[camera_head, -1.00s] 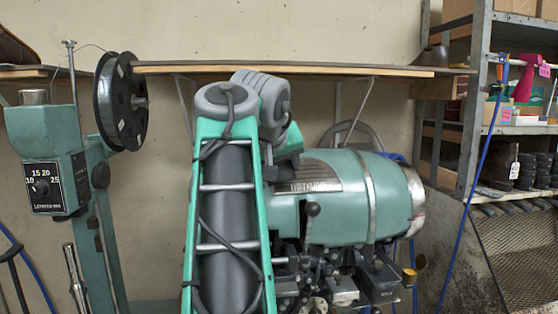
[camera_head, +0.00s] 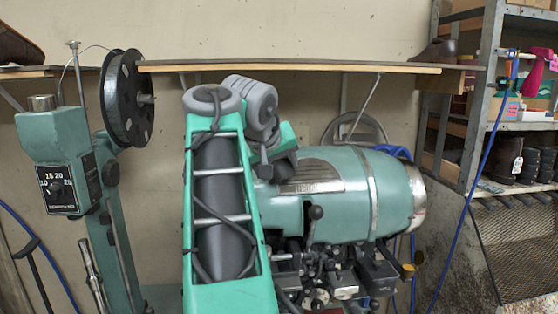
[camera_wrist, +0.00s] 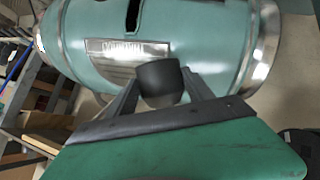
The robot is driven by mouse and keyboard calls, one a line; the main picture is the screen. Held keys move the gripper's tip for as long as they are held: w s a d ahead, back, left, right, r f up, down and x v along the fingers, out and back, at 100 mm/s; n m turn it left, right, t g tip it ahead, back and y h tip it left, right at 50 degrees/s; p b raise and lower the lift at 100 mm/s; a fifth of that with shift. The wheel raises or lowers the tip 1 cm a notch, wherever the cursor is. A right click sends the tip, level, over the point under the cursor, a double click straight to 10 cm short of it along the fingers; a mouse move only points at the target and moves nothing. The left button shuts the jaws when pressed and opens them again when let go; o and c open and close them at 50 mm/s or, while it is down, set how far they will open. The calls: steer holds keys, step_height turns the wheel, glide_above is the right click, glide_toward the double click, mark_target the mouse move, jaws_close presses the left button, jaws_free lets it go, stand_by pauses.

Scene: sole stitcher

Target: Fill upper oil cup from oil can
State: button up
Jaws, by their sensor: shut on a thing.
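In the wrist view my gripper (camera_wrist: 160,88) is shut on a dark grey, smooth, round-sided thing (camera_wrist: 159,80). It looks like the oil can, but only one end shows and no spout is visible. Behind it is the teal machine body (camera_wrist: 200,35) with a silver nameplate; I cannot tell the distance between them. The same machine body (camera_head: 345,195) stands at the centre right in the head view. I cannot pick out the upper oil cup with certainty.
A teal post with a dial (camera_head: 58,188) and a black spool (camera_head: 126,98) stand at left. Levers and metal parts (camera_head: 335,280) crowd below the machine body. A wooden shelf (camera_head: 300,67) runs behind, and a metal rack (camera_head: 482,100) stands at right.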

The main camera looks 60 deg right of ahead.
steer(key=shift+w+r+p, duration=0.3)
steer(key=shift+w+p, duration=0.05)
steer(key=shift+p, duration=0.8)
steer(key=shift+w+d+r+n+g, duration=0.1)
steer(key=shift+w+d+n+g, duration=0.25)
steer(key=shift+w+g, duration=0.4)
steer(key=shift+a, duration=0.15)
steer(key=shift+a, duration=0.15)
